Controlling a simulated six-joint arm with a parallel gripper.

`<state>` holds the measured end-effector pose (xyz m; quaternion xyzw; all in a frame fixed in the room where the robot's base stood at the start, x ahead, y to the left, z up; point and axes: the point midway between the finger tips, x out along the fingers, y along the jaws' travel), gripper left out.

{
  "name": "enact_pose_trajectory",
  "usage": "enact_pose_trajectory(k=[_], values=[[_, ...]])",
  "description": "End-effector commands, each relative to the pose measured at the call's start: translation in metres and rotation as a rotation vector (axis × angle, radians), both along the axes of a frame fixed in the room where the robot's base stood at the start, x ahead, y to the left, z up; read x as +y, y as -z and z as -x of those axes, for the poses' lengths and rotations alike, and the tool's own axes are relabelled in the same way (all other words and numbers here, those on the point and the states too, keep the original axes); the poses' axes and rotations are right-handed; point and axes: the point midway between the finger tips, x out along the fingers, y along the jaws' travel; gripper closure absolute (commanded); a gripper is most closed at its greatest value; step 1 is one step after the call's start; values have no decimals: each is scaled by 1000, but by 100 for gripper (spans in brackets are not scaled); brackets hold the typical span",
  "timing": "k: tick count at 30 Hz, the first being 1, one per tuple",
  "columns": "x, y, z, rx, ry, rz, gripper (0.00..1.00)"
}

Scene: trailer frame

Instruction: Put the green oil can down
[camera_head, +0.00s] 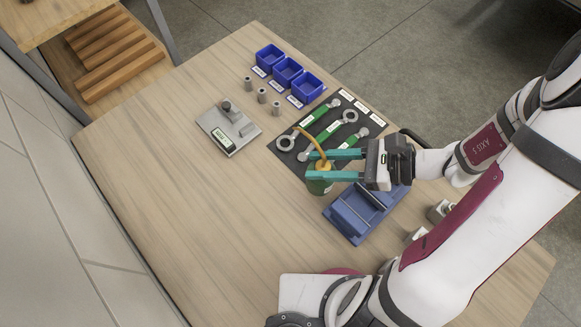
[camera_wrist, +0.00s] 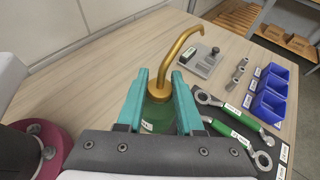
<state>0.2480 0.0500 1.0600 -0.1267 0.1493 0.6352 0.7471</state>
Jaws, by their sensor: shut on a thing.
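The green oil can (camera_head: 319,185) has a brass cap and a long curved brass spout. My gripper (camera_head: 335,165), with teal fingers, is shut on it just below the cap. In the head view the can hangs over or stands at the lower left edge of the dark tool mat; I cannot tell whether its base touches the table. In the wrist view the can (camera_wrist: 158,118) sits upright between the two fingers (camera_wrist: 160,103), with its spout curving up and to the right. Its lower part is hidden by my gripper.
A dark mat (camera_head: 375,122) holds several green-handled wrenches. A blue vise-like block (camera_head: 350,222) stands just below the can. A grey plate with a knob (camera_head: 228,128), small metal cylinders (camera_head: 262,96) and blue bins (camera_head: 287,70) stand farther back. The table's left side is clear.

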Motion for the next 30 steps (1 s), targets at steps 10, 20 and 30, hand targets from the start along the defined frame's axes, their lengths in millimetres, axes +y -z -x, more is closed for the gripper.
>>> enact_pose_trajectory(k=[10, 20, 30], values=[[5, -14, 34, 2, -335, 0, 100], [5, -13, 115, 2, -1336, -1, 100], [-43, -31, 95, 2, -2369, 1, 100]])
